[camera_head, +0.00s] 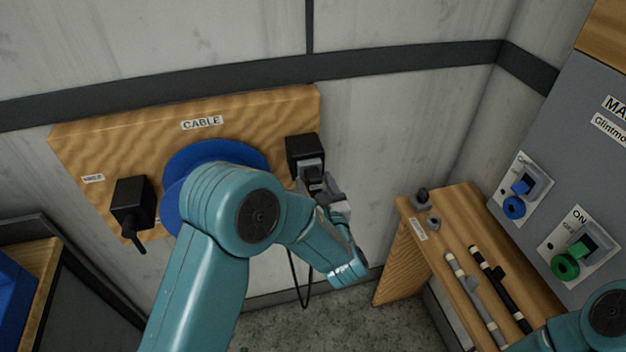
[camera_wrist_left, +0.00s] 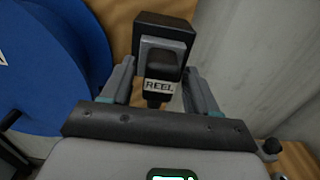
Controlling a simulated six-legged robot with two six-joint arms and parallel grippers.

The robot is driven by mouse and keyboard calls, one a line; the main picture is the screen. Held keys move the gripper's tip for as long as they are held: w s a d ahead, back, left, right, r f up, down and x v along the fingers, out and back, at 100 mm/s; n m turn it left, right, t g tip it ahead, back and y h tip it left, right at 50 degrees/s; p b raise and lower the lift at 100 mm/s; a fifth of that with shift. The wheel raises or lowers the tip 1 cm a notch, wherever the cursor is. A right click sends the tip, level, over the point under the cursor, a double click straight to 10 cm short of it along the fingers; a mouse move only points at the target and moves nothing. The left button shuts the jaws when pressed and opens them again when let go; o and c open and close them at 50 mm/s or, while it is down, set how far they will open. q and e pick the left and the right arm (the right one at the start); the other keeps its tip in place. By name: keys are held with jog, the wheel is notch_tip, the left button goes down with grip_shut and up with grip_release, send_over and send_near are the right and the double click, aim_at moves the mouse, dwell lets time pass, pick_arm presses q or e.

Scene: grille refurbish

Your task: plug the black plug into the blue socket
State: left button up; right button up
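A black plug labelled REEL (camera_wrist_left: 160,72) sits in a black box (camera_wrist_left: 165,32) on the wooden cable board. The same box (camera_head: 304,146) shows at the board's right end in the head view. My left gripper (camera_head: 314,182) is at this box. In the left wrist view its two fingers (camera_wrist_left: 160,88) stand apart on either side of the plug, with a small gap at the left; contact at the right is unclear. The blue socket (camera_head: 521,187) is on the grey panel at the right, with a blue ring below it. My right gripper is out of view.
A blue reel (camera_head: 215,150) is behind my left arm. Another black box (camera_head: 133,201) is at the board's left. A green socket (camera_head: 581,246) is beside the blue one. A wooden shelf (camera_head: 470,215) below holds two rods and small knobs.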

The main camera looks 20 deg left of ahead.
aim_at(316, 187)
pick_arm(q)
grip_shut()
jog(key=shift+s+d+b, duration=0.3)
jog(key=shift+s+b, duration=0.1)
jog(key=shift+s, duration=0.05)
jog(key=shift+s+d, duration=0.15)
dwell(0.3)
jog(key=shift+b+v, duration=0.35)
jog(key=shift+v, duration=0.8)
